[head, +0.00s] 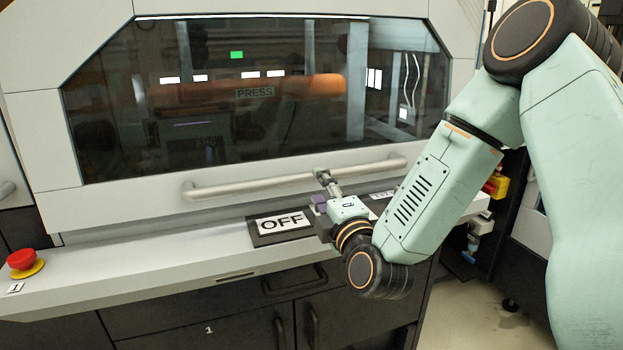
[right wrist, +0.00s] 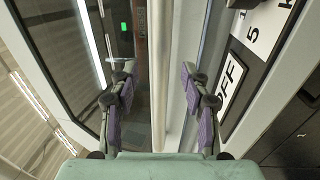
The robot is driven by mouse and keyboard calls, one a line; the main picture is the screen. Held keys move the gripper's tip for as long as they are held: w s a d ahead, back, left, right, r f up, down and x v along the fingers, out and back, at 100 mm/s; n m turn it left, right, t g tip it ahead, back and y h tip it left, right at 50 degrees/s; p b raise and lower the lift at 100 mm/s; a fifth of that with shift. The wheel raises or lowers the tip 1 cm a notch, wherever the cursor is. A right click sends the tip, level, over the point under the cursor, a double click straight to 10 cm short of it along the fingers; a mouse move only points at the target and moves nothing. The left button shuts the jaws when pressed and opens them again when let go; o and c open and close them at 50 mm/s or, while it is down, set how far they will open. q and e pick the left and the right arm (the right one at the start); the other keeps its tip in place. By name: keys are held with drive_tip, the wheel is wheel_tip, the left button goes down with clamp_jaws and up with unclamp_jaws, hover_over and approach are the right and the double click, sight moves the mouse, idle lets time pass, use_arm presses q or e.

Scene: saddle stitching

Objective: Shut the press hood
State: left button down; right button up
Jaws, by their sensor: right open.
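The press hood (head: 110,207) is a pale panel with a wide dark window (head: 255,100) marked PRESS. It stands low, its bottom edge just above the front ledge; I cannot tell whether it is fully shut. Its handle (head: 245,186) is a long horizontal bar across the lower front. In the right wrist view, the handle (right wrist: 159,75) runs between the spread purple-padded fingers of my right gripper (right wrist: 156,88), with space on both sides. My left gripper is not in view.
An OFF sign (head: 283,224) lies on the pale ledge (head: 150,265) below the handle, close to my right gripper. A red emergency button (head: 22,259) stands at the ledge's left end. Dark cabinets (head: 215,325) with handles are below.

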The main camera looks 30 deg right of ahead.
sight(311, 180)
drive_tip(key=w, duration=0.4)
drive_tip(key=shift+w+a+r, duration=0.1)
drive_tip(key=shift+w, duration=0.55)
drive_tip(key=shift+d+r, duration=0.15)
drive_tip(key=shift+d, duration=0.45)
drive_tip(key=shift+a, duration=0.1)
drive_tip(key=shift+w+a, duration=0.25)
drive_tip(key=shift+w, duration=0.05)
drive_tip(key=shift+c, duration=1.1)
drive_tip(key=shift+s+d, duration=0.25)
drive_tip(key=c, duration=0.5)
drive_tip(key=shift+w+a, duration=0.1)
clamp_jaws()
